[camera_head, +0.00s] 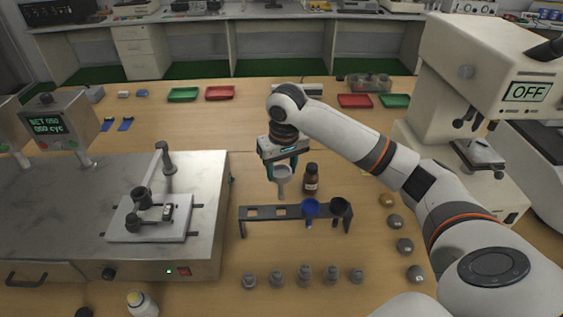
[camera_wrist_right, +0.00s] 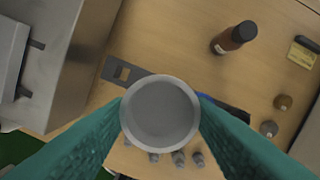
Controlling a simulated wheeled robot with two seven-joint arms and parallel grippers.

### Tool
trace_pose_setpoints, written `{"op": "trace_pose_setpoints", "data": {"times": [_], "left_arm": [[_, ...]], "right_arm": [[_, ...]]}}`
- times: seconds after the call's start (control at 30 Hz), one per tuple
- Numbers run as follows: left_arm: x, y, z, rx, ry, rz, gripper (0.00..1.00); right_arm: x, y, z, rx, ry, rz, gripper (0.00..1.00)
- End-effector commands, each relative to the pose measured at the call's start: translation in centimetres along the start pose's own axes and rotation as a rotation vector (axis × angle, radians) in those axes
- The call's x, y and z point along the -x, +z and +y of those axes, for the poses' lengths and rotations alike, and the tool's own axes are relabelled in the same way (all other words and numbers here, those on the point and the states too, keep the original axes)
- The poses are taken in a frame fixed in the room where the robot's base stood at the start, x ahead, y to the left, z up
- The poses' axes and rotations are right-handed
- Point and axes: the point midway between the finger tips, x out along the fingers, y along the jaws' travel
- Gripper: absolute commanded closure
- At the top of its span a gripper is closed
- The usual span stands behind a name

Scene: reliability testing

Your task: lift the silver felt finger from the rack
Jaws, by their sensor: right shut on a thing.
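The silver felt finger (camera_head: 282,177) is a grey cup-like head with a stem below it. My right gripper (camera_head: 282,172) is shut on it, and it hangs upright above the rack (camera_head: 268,222). In the right wrist view its round grey top (camera_wrist_right: 160,113) sits between the two teal fingers. The rack is a dark low stand. A blue finger (camera_head: 310,208) and a black finger (camera_head: 340,207) stand in its right part, and open slots show at its left. My left gripper is not in view.
A brown bottle (camera_head: 311,179) stands close to the right of the held finger. A steel machine (camera_head: 110,225) fills the left. Several grey weights (camera_head: 304,275) lie in front of the rack. A white instrument (camera_head: 470,90) stands at right.

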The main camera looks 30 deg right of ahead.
Motion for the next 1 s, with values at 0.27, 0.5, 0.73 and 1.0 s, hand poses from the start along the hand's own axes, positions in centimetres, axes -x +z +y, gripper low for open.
{"op": "trace_pose_setpoints", "data": {"times": [0.27,0.5,0.73,1.0], "left_arm": [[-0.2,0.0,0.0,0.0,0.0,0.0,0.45],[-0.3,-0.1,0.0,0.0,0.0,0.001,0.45],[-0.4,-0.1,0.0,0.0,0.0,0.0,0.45],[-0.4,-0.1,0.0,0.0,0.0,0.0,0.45]], "right_arm": [[-1.7,-0.2,0.0,0.0,0.0,0.001,0.88],[-3.1,-0.4,0.0,0.001,0.0,0.001,0.88],[-3.7,-0.4,0.0,0.001,0.0,-0.001,0.88],[-3.7,-0.4,0.0,0.001,0.0,-0.001,0.88]]}}
